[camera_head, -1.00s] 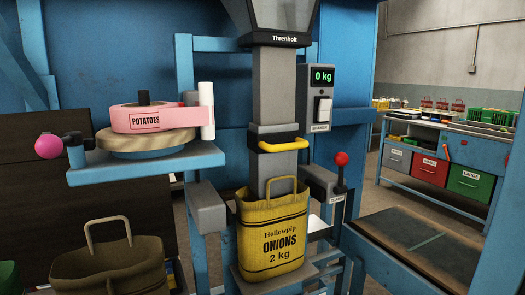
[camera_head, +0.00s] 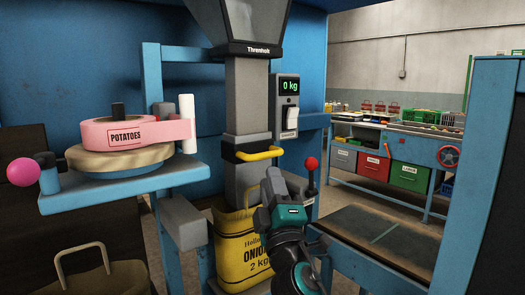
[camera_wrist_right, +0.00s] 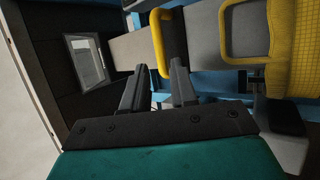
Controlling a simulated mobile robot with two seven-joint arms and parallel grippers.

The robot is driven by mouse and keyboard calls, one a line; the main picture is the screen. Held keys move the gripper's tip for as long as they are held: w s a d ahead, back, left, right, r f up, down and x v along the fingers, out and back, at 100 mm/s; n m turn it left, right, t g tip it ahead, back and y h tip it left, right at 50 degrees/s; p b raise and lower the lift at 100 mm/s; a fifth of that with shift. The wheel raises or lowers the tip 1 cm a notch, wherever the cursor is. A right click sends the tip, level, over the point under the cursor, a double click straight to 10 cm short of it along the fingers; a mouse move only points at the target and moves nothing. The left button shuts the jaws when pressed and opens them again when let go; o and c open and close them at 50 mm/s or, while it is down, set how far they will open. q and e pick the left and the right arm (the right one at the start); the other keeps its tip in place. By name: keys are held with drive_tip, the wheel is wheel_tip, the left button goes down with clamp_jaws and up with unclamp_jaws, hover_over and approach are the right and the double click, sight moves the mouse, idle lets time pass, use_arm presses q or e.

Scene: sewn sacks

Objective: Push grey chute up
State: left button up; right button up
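The grey chute (camera_head: 240,186) hangs below the hopper, its lower end inside the mouth of the yellow onion sack (camera_head: 232,240). A yellow handle (camera_head: 258,155) crosses the chute's front. My right gripper (camera_head: 273,178) is in front of the chute, below and slightly right of the handle. In the right wrist view its two fingers (camera_wrist_right: 157,88) are apart with nothing between them, pointing towards the yellow handle (camera_wrist_right: 162,45) and the grey chute (camera_wrist_right: 200,38). The sack (camera_wrist_right: 298,50) shows at the right there. My right arm hides part of the sack. My left gripper is not in view.
A scale display (camera_head: 289,86) reads 0 kg right of the chute. A red-knobbed lever (camera_head: 311,164) stands close right of my gripper. A pink potato-label roll (camera_head: 130,134) sits on a blue shelf (camera_head: 125,190) at left. A workbench with coloured drawers (camera_head: 408,175) stands behind.

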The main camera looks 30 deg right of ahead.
sight(264, 156)
drive_tip(key=p+x, duration=0.1)
drive_tip(key=x, duration=0.5)
drive_tip(key=shift+w+r, duration=0.25)
drive_tip(key=shift+p+x, duration=0.35)
drive_tip(key=shift+x, duration=0.5)
drive_tip(key=shift+f, duration=0.1)
clamp_jaws()
